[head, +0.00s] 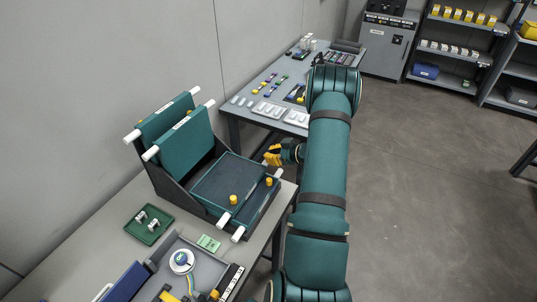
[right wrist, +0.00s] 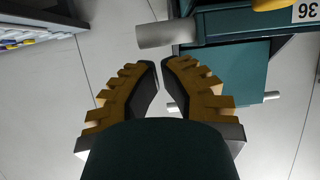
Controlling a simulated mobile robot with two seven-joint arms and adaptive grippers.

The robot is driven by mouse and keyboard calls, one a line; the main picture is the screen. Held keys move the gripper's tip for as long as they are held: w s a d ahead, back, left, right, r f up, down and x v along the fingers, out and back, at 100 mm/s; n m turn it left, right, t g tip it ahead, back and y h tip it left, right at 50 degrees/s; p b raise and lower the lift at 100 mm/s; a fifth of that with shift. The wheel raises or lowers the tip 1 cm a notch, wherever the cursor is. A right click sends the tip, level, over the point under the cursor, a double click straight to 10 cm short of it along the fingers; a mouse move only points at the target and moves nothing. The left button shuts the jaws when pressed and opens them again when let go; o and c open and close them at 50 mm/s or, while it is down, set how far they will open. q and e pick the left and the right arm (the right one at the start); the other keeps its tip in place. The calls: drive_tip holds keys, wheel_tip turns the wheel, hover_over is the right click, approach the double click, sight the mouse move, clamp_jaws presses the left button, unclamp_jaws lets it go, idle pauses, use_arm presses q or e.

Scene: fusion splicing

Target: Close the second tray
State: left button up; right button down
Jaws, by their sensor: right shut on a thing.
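A dark hinged tray rack (head: 160,178) stands on the near table. Two green trays are tilted up at its back, the rear one (head: 150,126) and the front one (head: 180,142). A further green tray (head: 222,181) lies flat in front, with yellow knobs and white rod ends. My right gripper (head: 272,156) is at the far right side of the flat tray. In the right wrist view its fingers (right wrist: 161,68) are nearly together, just by a thick white rod end (right wrist: 155,35). The contact itself is not clearly visible. My left gripper is not in view.
A small green dish (head: 149,232) with metal parts and a green card (head: 208,243) lie before the rack. A grey tray with a white spool (head: 181,261) is at the bottom. A second table (head: 245,112) with small parts stands behind; walls border the left.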

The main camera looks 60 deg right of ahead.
drive_tip(key=shift+f, duration=0.1)
idle(0.4)
drive_tip(key=v, duration=1.2)
drive_tip(key=shift+w, duration=0.1)
